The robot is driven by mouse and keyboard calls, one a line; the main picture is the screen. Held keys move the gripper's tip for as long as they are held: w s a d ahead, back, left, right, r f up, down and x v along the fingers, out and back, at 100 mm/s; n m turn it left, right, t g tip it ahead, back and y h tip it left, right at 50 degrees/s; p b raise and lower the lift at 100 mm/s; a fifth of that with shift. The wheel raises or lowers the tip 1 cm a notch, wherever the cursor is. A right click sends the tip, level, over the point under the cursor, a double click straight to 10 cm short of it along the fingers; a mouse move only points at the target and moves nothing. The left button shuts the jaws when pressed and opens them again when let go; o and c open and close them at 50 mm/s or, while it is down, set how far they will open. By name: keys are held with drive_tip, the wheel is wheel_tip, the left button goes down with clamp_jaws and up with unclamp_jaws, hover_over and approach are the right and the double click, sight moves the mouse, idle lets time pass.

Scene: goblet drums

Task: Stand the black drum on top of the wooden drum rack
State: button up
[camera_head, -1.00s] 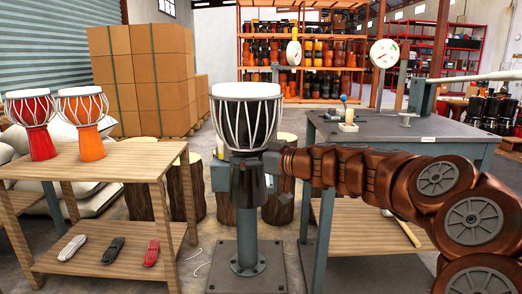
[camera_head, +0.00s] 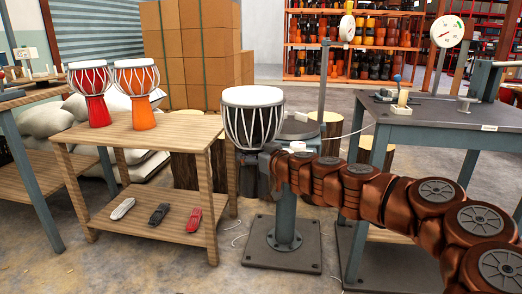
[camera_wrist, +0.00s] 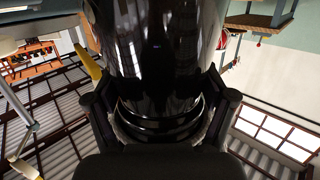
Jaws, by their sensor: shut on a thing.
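The black drum (camera_head: 240,130), with a white head and white cords, is upright in the air just right of the wooden drum rack (camera_head: 180,134). My gripper (camera_head: 254,175) is shut around its lower, narrow part. In the wrist view, the glossy black drum body (camera_wrist: 160,50) fills the middle between my gripper's fingers (camera_wrist: 163,105). A red drum (camera_head: 96,95) and an orange drum (camera_head: 142,98) stand upright on the rack top, left of its middle. The right part of the rack top is bare. The drum's foot is partly hidden by my gripper.
A grey metal stand (camera_head: 284,220) on a base plate is close behind my gripper. A dark workbench (camera_head: 440,118) is at right. The rack's lower shelf holds a white, a black and a red item (camera_head: 194,219). Stacked cardboard boxes (camera_head: 190,50) stand behind.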

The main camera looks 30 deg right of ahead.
drive_tip(key=shift+w+a, duration=0.3)
drive_tip(key=w+a+f+m+h, duration=0.1)
drive_tip(key=w+a+f+h, duration=0.1)
drive_tip(key=w+a+f, duration=0.4)
drive_tip(key=w+f, duration=0.2)
drive_tip(key=w, duration=0.2)
drive_tip(key=shift+m, duration=0.3)
